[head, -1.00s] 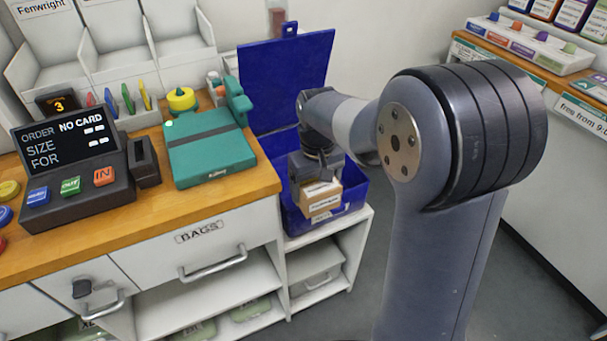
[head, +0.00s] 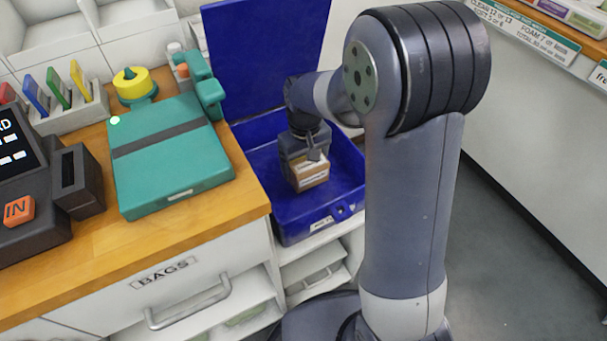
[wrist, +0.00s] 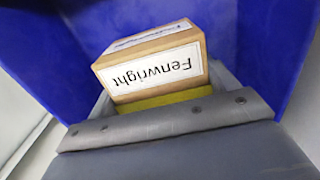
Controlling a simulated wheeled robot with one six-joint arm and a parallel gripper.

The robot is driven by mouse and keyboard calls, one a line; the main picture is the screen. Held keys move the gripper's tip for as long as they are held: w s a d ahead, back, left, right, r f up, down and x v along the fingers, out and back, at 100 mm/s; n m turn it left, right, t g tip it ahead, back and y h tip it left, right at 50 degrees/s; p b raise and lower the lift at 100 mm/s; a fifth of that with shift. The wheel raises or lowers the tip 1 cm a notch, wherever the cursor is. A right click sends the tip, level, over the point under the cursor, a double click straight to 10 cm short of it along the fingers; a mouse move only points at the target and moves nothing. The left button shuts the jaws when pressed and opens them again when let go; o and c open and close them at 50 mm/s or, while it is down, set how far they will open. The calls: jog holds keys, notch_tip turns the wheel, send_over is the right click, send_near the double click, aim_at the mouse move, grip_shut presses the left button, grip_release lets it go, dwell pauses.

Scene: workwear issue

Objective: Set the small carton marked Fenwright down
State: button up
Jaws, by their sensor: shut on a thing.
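The small carton (head: 311,171) is brown with white labels. In the wrist view the carton (wrist: 158,66) shows the name Fenwright, upside down in the picture. My gripper (head: 306,158) is shut on the carton and holds it over or inside the open blue box (head: 290,226). Blue walls (wrist: 60,50) surround the carton in the wrist view. The carton's underside is hidden, so I cannot tell whether it touches the box floor.
The box's blue lid (head: 262,60) stands open behind my gripper. To the left, the wooden counter (head: 205,232) holds a teal scale-like device (head: 165,160), a yellow round thing (head: 134,84) and a dark terminal (head: 30,215). White drawers (head: 190,280) are below.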

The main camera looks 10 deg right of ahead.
aim_at(305, 157)
jog(key=shift+f+b, duration=0.45)
jog(key=shift+f, duration=1.8)
jog(key=shift+f, duration=0.2)
jog(key=o, duration=1.1)
jog(key=shift+o, duration=0.2)
jog(key=shift+r, duration=0.15)
notch_tip(305, 157, up, 12)
jog(key=p, duration=0.2)
jog(key=shift+p, duration=0.4)
